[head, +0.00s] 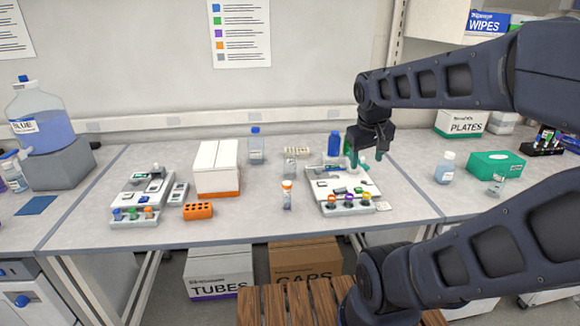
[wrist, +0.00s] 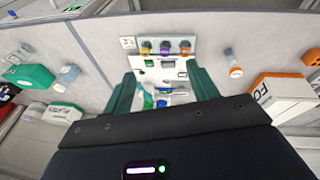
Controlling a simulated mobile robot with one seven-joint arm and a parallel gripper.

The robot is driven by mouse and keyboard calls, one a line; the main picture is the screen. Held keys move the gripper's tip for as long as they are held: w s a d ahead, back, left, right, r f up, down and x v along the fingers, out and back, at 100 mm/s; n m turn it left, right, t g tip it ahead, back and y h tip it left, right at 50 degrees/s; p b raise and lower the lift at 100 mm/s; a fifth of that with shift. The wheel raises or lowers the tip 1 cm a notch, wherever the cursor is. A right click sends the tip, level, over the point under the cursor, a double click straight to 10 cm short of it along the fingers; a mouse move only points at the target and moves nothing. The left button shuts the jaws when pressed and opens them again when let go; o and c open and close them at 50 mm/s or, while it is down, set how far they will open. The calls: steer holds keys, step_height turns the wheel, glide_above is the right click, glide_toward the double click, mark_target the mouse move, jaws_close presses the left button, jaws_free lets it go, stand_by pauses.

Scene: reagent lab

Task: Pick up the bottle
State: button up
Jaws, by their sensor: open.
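Several bottles are in view and I cannot tell which one is meant. A small clear bottle with an orange cap (head: 287,194) stands upright on the middle table. A blue-capped clear bottle (head: 256,146) and a dark blue bottle (head: 334,144) stand at the back. My gripper (head: 366,159) is open above the back of the right-hand tray, with nothing visibly held. In the wrist view, its green fingers (wrist: 160,76) are spread over that tray.
The right-hand tray (head: 345,212) carries several coloured caps. A white and orange box (head: 218,168), an orange rack (head: 198,211) and another tray (head: 134,222) stand to the left. A green box (head: 496,165) is on the right bench. The table front centre is clear.

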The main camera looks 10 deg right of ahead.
steer(key=w+d+f+n+g+h, duration=0.2)
steer(key=w+d+f+n+h, duration=0.1)
steer(key=w+n, duration=0.15)
steer(key=n+t+h, duration=0.8)
steer(key=n, duration=0.8)
glide_above(288, 153)
steer(key=s+d, duration=0.9)
steer(key=s, duration=0.1)
step_height(288, 153, down, 7)
steer(key=w+a+f+n+t+y, duration=0.2)
steer(key=w+a+f+n+t, duration=0.15)
steer(key=a, duration=0.25)
steer(key=w+a+f+n+t+y, duration=0.1)
steer(key=w+a+f+n+t, duration=0.1)
steer(key=a+f+n+t, duration=0.3)
steer(key=shift+w+d+r+m+g, duration=0.2)
steer(key=shift+w+d+g, duration=0.3)
steer(key=shift+w, duration=0.5)
steer(key=shift+w+d+r+m+g, duration=0.2)
steer(key=shift+w+d, duration=0.35)
steer(key=shift+w, duration=0.5)
steer(key=shift+w+d+r+m+g, duration=0.15)
steer(key=shift+w+d+g, duration=0.35)
steer(key=shift+w, duration=0.5)
steer(key=shift+c, duration=0.5)
